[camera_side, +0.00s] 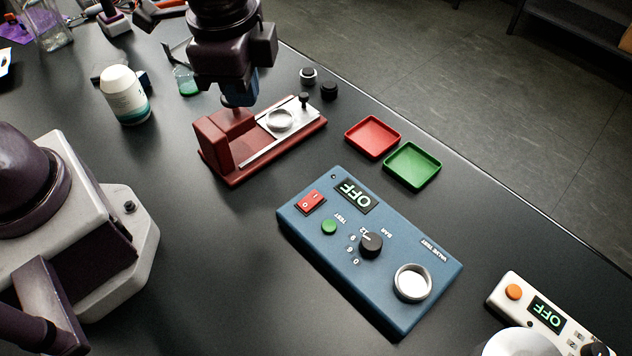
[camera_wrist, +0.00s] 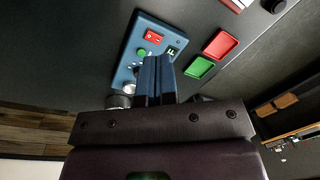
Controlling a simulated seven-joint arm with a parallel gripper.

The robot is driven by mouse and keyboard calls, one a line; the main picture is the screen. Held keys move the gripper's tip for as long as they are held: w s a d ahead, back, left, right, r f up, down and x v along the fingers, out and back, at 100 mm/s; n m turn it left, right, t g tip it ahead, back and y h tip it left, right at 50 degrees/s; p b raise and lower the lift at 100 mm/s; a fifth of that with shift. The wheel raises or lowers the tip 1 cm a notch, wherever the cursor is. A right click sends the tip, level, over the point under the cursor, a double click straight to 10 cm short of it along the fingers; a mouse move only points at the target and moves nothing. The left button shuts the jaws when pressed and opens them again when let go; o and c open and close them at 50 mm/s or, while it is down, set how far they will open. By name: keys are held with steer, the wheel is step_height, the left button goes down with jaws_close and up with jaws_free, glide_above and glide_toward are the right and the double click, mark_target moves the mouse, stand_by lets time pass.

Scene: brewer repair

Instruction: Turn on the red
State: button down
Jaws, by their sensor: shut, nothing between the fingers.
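The red rocker switch (camera_side: 311,201) sits at the upper left corner of the blue valve test box (camera_side: 330,254), beside a display (camera_side: 355,195) reading OFF. The box also carries a green TEST button (camera_side: 329,226), a black BAR knob (camera_side: 371,244) and a silver ring socket (camera_side: 412,283). In the wrist view the switch (camera_wrist: 154,36) shows beyond my fingertips. My gripper (camera_side: 238,98) is shut and empty, above the red fixture with a metal slide (camera_side: 262,137), apart from the box. Its blue fingers lie together in the wrist view (camera_wrist: 157,62), hiding part of the box.
A red tray (camera_side: 372,153) and a green tray (camera_side: 412,183) lie behind the box. Two small dark-topped parts (camera_side: 308,76) stand near the table's far edge. A white bottle (camera_side: 123,95) is at left. A white device (camera_side: 545,315) reading OFF is at lower right.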

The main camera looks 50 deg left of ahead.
mark_target(317, 194)
steer(key=w+d+f+m, duration=0.4)
steer(key=d+m, duration=0.3)
steer(key=shift+m+h, duration=0.4)
steer(key=shift+f, duration=0.15)
steer(key=f, duration=0.4)
steer(key=w+f, duration=0.1)
steer(key=f, duration=0.9)
steer(key=shift+w, duration=0.3)
steer(key=shift+r, duration=0.1)
